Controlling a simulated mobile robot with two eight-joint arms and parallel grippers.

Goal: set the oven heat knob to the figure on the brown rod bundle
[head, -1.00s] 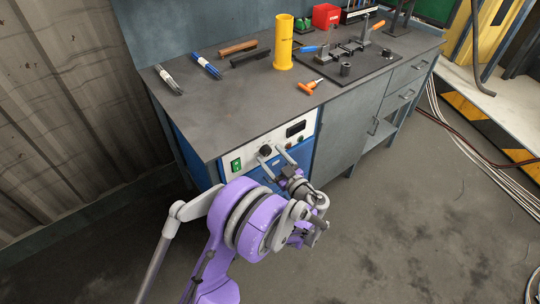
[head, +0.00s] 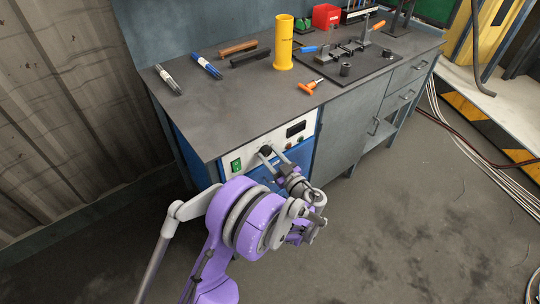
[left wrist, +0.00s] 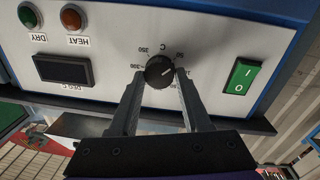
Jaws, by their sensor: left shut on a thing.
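The black oven heat knob (head: 265,151) is on the white front panel (head: 252,157) of the oven under the bench. In the left wrist view the knob (left wrist: 159,71) sits between the two fingertips of my left gripper (left wrist: 159,78), which is shut on it. A short pale pointer mark shows on its face, and temperature figures ring it, upside down in this view. The brown rod bundle (head: 238,47) lies at the back of the bench top; any figure on it is too small to read. My right gripper is out of view.
Grey (head: 169,80), blue-and-white (head: 206,66) and black (head: 250,58) bundles lie on the bench near a yellow cylinder (head: 283,42). The panel has a green rocker switch (left wrist: 242,77), a dark display (left wrist: 63,70), and DRY and HEAT lamps. Floor in front is free.

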